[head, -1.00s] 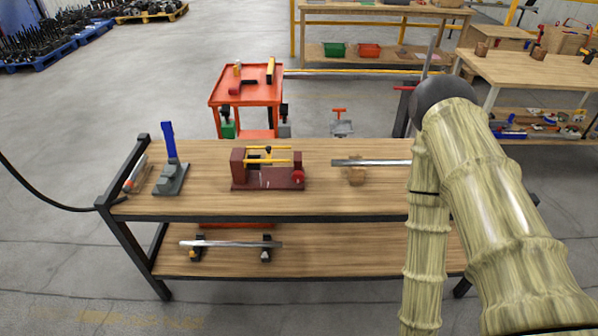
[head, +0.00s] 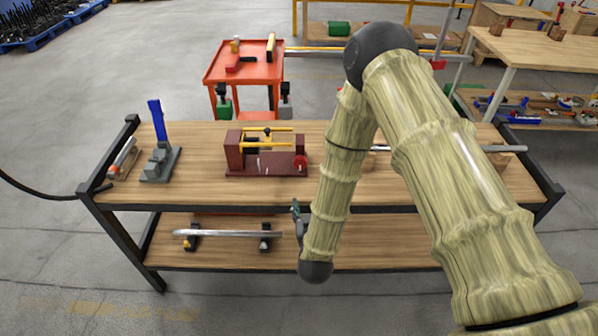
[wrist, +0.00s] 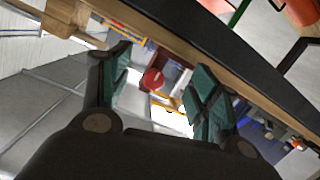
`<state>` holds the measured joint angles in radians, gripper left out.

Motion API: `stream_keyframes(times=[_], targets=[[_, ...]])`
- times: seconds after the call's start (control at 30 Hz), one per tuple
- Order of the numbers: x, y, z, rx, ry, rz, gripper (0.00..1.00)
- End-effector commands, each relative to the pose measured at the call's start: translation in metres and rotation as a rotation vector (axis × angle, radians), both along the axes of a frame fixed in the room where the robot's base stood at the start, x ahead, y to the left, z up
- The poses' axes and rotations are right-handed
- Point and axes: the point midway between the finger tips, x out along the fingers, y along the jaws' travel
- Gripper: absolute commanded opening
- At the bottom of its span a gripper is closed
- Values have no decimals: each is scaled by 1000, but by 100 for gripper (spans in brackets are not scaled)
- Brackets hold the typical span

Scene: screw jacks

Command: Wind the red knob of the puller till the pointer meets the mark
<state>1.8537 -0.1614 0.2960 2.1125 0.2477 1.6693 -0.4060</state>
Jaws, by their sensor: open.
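The puller (head: 234,152) is a dark red frame with yellow bars on the middle-left of the bench top. Its red knob (head: 300,162) is at the right end. The knob also shows in the wrist view (wrist: 153,79), between the fingers in the picture but beyond them. A small pale line shows on the puller's front; pointer and mark are too small to tell apart. My gripper (wrist: 160,75) is open, with teal pads and nothing between them. In the head view my gripper (head: 297,212) is at the bench's front edge, below the knob in the picture, apart from it.
A grey clamp with a blue handle (head: 158,125) stands left on the bench. A metal bar (head: 505,148) lies right, partly behind my arm. The lower shelf holds another bar (head: 225,233). A red cart (head: 245,65) stands behind. The bench front edge (head: 240,209) is close to my gripper.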

Motion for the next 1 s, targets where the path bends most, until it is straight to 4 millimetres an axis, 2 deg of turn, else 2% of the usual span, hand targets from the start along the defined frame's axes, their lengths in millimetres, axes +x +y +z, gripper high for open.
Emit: stream_keyframes(times=[0.03, 0.13, 0.3, 0.47, 0.8, 1.0], targets=[[9, 11, 9, -6, -61, -5, 62], [18, 23, 28, -20, -147, -18, 62], [26, 32, 42, -27, -204, -27, 62], [41, 32, 44, -27, -208, -29, 62], [95, 31, 43, -27, -204, -29, 62], [120, 31, 43, -27, -205, -28, 62]])
